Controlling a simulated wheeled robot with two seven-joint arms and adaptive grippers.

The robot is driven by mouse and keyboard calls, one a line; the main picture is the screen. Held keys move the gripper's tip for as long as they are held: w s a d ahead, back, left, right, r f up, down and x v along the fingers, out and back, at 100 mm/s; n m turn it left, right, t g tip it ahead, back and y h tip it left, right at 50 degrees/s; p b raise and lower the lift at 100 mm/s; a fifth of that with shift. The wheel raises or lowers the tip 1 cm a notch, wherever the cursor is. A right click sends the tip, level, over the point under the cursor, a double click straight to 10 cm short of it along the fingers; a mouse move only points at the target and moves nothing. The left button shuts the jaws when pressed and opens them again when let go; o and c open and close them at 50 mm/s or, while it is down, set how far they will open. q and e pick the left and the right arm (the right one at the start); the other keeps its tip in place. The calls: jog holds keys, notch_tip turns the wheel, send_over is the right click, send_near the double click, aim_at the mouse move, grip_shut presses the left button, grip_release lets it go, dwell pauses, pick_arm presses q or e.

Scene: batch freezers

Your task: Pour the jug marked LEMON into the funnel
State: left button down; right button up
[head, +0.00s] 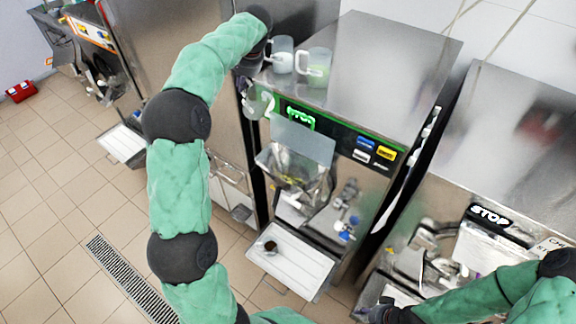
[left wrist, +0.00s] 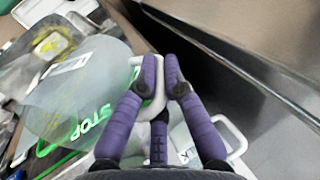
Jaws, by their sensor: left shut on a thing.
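My left gripper (left wrist: 160,92) is shut on the white handle (left wrist: 137,72) of a clear jug (left wrist: 75,95). The jug's label cannot be read, so I cannot tell whether it is the LEMON jug. In the head view this jug (head: 254,104) hangs in front of machine 2, near its top front edge; my wrist hides the fingers. A steel funnel-like hopper (head: 290,166) sits on the machine's front, below and right of the jug, partly behind a grey panel. My right gripper (head: 385,311) is low at the right; its fingers are unclear.
Two more jugs stand on the machine top, one whitish (head: 281,56) and one pale yellow-green (head: 318,68). A white tray (head: 305,268) with a small dark-filled cup (head: 270,246) juts out below. Another steel machine (head: 510,150) stands to the right.

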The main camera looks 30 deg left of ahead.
pick_arm(q)
jog(key=shift+w+a+f+g+h, duration=0.15)
jog(key=shift+a+f+g+h, duration=0.1)
jog(key=shift+a+f+h, duration=0.4)
jog(key=shift+w+a+f+g+h, duration=0.2)
jog(key=shift+f+h, duration=0.15)
jog(key=shift+h, duration=0.55)
jog(key=shift+w+a+f+g+h, duration=0.15)
jog(key=shift+a+f+g+h, duration=0.1)
jog(key=shift+a+f+h, duration=0.4)
jog(key=shift+d, duration=0.2)
jog(key=shift+d, duration=0.1)
